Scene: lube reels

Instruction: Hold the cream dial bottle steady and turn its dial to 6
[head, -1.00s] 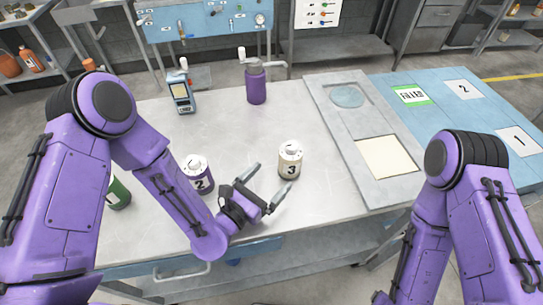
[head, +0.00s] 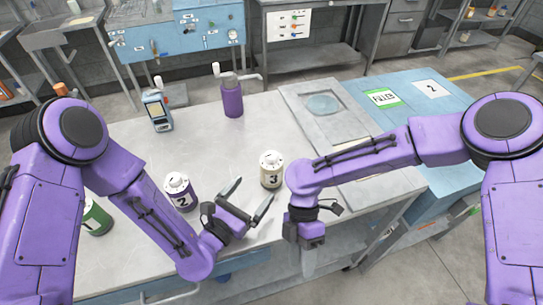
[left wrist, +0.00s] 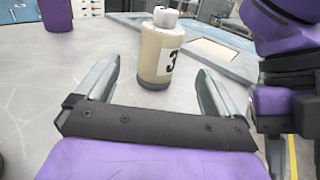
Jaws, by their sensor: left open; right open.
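The cream dial bottle (head: 271,171), labelled 3 with a pale dial cap on top, stands upright on the grey table. In the left wrist view the cream bottle (left wrist: 160,52) stands just beyond and between the fingertips, apart from them. My left gripper (head: 248,200) is open and empty, low over the table, pointing toward the bottle. It also shows open in the left wrist view (left wrist: 158,85). My right gripper (head: 308,262) points down at the table's front edge, right of and nearer than the bottle. The dial's setting is too small to read.
A purple bottle labelled 2 (head: 179,192) and a green bottle (head: 97,219) stand to the left. A purple pump (head: 232,97) and a handheld meter (head: 157,110) stand behind. A grey tray panel (head: 301,94) lies at right. The table's middle is clear.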

